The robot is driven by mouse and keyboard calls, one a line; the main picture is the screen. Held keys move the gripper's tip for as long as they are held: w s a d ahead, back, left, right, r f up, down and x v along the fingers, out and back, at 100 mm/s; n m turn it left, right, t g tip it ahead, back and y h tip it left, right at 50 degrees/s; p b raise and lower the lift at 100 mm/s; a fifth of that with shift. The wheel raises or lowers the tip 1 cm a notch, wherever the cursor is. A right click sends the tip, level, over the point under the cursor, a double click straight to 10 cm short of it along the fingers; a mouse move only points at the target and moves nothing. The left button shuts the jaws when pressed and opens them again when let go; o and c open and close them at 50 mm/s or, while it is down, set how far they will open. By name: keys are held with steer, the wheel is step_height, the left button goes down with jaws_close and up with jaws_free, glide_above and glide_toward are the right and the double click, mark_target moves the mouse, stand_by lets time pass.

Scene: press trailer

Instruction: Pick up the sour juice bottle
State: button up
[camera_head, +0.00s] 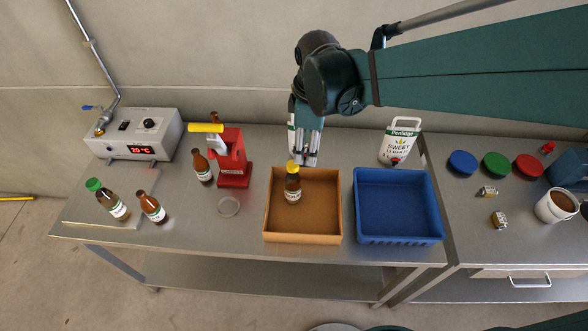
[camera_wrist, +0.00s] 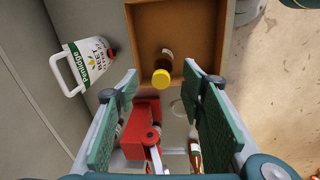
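A small brown bottle with a yellow cap (camera_head: 292,189) stands in the cardboard box (camera_head: 305,238); its label is too small to read. In the wrist view its yellow cap (camera_wrist: 162,77) shows between and beyond my fingertips. A dark bottle with a green cap (camera_head: 108,200) and a brown bottle (camera_head: 152,208) stand at the left. Another brown bottle (camera_head: 201,167) stands beside the red press (camera_head: 236,160). I cannot tell which bottle is the sour juice. My gripper (camera_head: 306,158) is open and empty, above the back of the box and apart from the yellow-capped bottle.
A blue bin (camera_head: 398,240) stands right of the box, with a white jug (camera_head: 400,143) behind it. A heater unit (camera_head: 140,135) is at the back left. Lids (camera_head: 495,164) and a bucket (camera_head: 556,206) are on the right table. The box has free room around the bottle.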

mark_target(293, 164)
steer(key=shift+w+a+f+n+g, duration=0.15)
steer(key=shift+a+f+n, duration=0.35)
steer(key=shift+a, duration=0.2)
steer(key=shift+w+a+f+n+g, duration=0.1)
steer(key=shift+a+f+n+g, duration=0.1)
steer(key=shift+a+f+n, duration=0.4)
steer(key=shift+w+a+f+n+g, duration=0.2)
steer(key=shift+a+f, duration=0.2)
steer(key=shift+a, duration=0.45)
steer(key=shift+f, duration=0.15)
steer(key=shift+f, duration=1.15)
steer(key=shift+d+f, duration=0.1)
steer(key=shift+f, duration=2.5)
steer(key=shift+c, duration=0.5)
jaws_close()
